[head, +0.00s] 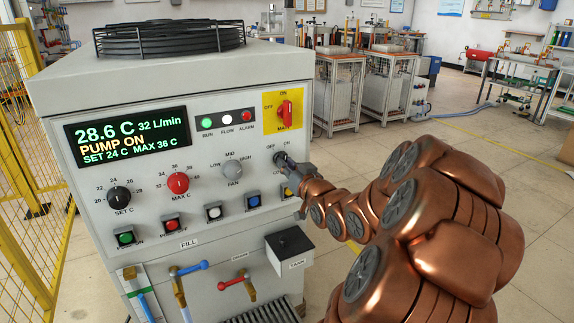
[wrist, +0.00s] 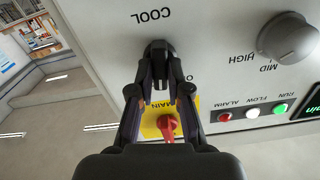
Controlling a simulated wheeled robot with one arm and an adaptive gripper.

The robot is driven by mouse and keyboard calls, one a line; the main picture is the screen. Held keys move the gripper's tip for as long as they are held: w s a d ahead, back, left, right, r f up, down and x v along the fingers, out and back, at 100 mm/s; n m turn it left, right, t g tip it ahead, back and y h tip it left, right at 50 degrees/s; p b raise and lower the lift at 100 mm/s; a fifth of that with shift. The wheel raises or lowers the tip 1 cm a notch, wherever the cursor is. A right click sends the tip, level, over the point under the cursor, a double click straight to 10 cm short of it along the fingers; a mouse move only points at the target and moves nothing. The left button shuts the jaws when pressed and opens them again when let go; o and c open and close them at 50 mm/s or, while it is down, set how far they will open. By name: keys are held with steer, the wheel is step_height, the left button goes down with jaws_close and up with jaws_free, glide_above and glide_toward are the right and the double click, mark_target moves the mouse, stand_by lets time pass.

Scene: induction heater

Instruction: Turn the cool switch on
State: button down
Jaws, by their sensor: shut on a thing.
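The cool switch (head: 280,158) is a small black knob on the chiller's front panel, with OFF and ON labels above it in the head view. In the wrist view the panel appears upside down, and the black knob (wrist: 157,47) sits beside the COOL label. My gripper (head: 288,163) is at the knob. Its two fingers (wrist: 160,68) are shut on the knob from both sides. The fingers hide much of the knob, so I cannot tell which way it points. The display (head: 127,137) reads 28.6 C, 32 L/min, PUMP ON.
The red main switch (head: 286,112) on its yellow plate is just above. The grey fan knob (head: 233,169) is to the left; several push buttons lie below. Open floor lies to the right.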

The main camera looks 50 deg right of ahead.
steer(key=c, duration=1.1)
jaws_free()
